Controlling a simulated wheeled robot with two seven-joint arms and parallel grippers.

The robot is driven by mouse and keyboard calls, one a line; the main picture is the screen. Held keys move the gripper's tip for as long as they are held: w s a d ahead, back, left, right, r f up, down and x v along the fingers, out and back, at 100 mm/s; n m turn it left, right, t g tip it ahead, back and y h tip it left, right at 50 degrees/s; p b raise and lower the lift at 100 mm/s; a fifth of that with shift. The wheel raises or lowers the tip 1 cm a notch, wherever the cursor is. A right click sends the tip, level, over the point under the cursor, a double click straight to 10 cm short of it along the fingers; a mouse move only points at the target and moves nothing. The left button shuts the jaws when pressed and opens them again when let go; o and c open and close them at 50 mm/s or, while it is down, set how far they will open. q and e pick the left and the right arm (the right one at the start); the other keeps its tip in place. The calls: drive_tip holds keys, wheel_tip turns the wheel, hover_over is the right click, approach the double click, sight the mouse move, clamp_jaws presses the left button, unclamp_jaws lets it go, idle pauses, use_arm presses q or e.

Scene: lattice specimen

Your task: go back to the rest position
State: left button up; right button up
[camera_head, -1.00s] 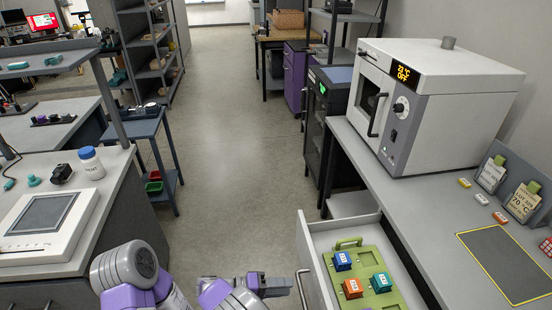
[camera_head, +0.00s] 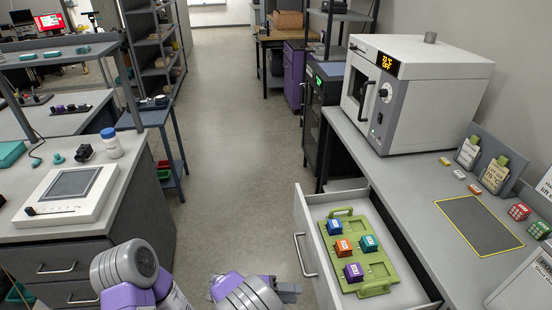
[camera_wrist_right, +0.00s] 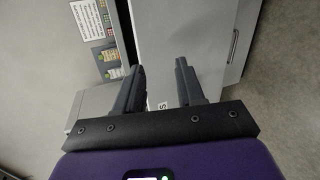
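My right gripper (camera_head: 291,291) shows low in the head view, just left of the open drawer's front (camera_head: 312,252). In the right wrist view, its two dark fingers (camera_wrist_right: 160,85) are apart with nothing between them, in front of pale cabinet faces. My left gripper is out of view; only purple and grey arm links show at the bottom. The drawer holds a green tray (camera_head: 381,287) with a blue block (camera_head: 334,227), an orange block (camera_head: 344,248), a teal block (camera_head: 369,243) and a purple block (camera_head: 353,272).
A white oven (camera_head: 430,85) stands on the right bench, with a yellow-edged dark mat (camera_head: 478,226) nearer. Left is a bench with a flat device (camera_head: 70,192) and a white bottle (camera_head: 111,146). The floor aisle (camera_head: 235,150) between them is clear.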

use_arm(q)
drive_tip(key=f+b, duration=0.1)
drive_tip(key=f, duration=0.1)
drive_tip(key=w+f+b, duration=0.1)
drive_tip(key=b, duration=0.1)
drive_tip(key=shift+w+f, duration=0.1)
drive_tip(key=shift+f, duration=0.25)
use_arm(e)
drive_tip(key=s+d+f+m+y, duration=0.2)
drive_tip(key=s+f+y, duration=0.5)
drive_tip(key=f+y, duration=0.2)
drive_tip(key=s+d+f+m+y, duration=0.3)
drive_tip(key=s+f+y, duration=0.4)
drive_tip(key=f+y, duration=0.2)
drive_tip(key=shift+s+d+f+g, duration=0.15)
drive_tip(key=shift+s+d+g, duration=0.15)
